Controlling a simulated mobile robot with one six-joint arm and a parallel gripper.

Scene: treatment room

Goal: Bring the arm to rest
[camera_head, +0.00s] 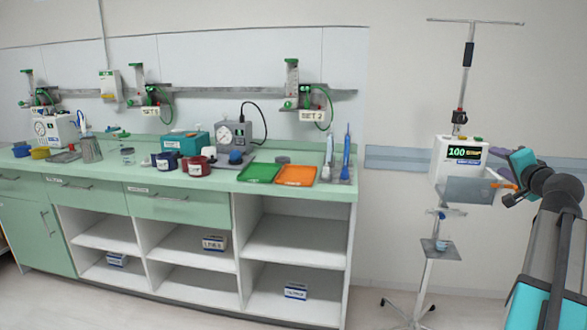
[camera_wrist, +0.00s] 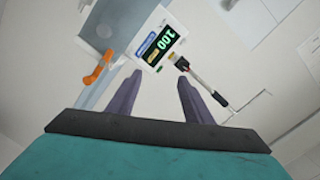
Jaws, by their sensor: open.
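My arm (camera_head: 560,215) reaches up from the lower right of the head view, its teal wrist beside the white pump. My gripper (camera_wrist: 158,78) is open, with its two dark purple fingers apart and nothing between them. The white pump (camera_wrist: 158,42), its screen reading 100, lies beyond the fingertips in the wrist view. The pump also shows on the pole in the head view (camera_head: 458,158). In the head view the fingers are small and partly hidden near the grey tray under the pump.
The grey tray (camera_head: 467,192) and the wheeled pole (camera_head: 463,85) stand close to my wrist. An orange part (camera_wrist: 97,68) sticks out near the pump. A green-topped counter (camera_head: 110,172) with several devices, a green tray (camera_head: 258,173) and an orange tray (camera_head: 296,175) is at left.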

